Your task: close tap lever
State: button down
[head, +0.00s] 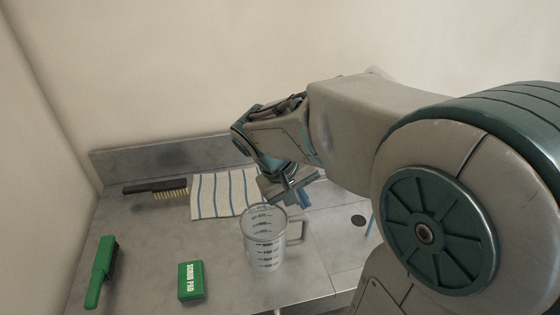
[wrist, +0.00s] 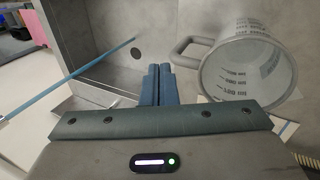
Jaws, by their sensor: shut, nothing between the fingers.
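My gripper (head: 305,198) is above the metal counter, just behind and right of the measuring jug in the head view. In the wrist view its two blue fingers (wrist: 159,70) are together, with nothing between them. I cannot clearly make out a tap or its lever in either view. A thin blue rod (wrist: 70,75) slants across the left of the wrist view, apart from the fingers. A short piece of blue (head: 370,224) shows beside my arm in the head view. I cannot tell whether either is the lever. My arm hides the right of the counter.
The clear measuring jug (head: 264,240) stands close to my gripper, its handle (wrist: 192,46) towards the fingers. A dark drain hole (head: 358,220) lies to the right.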

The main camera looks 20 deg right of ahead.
jog(key=w+a+f+n+t+h+b, duration=0.15)
jog(key=w+a+f+h+b, duration=0.3)
jog(key=w, duration=0.65)
jog(key=w+a+f+t+h+b, duration=0.1)
jog(key=w+f+t+h+b, duration=0.2)
jog(key=w+f+h, duration=0.6)
jog(key=w+d, duration=0.1)
jog(key=d, duration=0.2)
jog(key=w+d+y+p, duration=0.1)
jog(key=d, duration=0.2)
jog(key=w+d+r+y, duration=0.1)
jog(key=d, duration=0.2)
jog(key=shift+w+d+m+g+y, duration=0.15)
jog(key=shift+w+m+g+y, duration=0.1)
jog(key=shift+w, duration=0.05)
jog(key=d, duration=0.1)
jog(key=s+d, duration=0.1)
jog(key=d+p, duration=0.1)
jog(key=shift+s+d+f, duration=0.1)
jog(key=shift+s+f, duration=0.05)
jog(key=shift+f, duration=0.15)
jog(key=shift+s+d+f, duration=0.2)
jog(key=shift+d, duration=0.15)
jog(key=shift+s+d+f+b, duration=0.1)
jog(key=shift+s+d+b, duration=0.05)
jog(key=shift+b, duration=0.2)
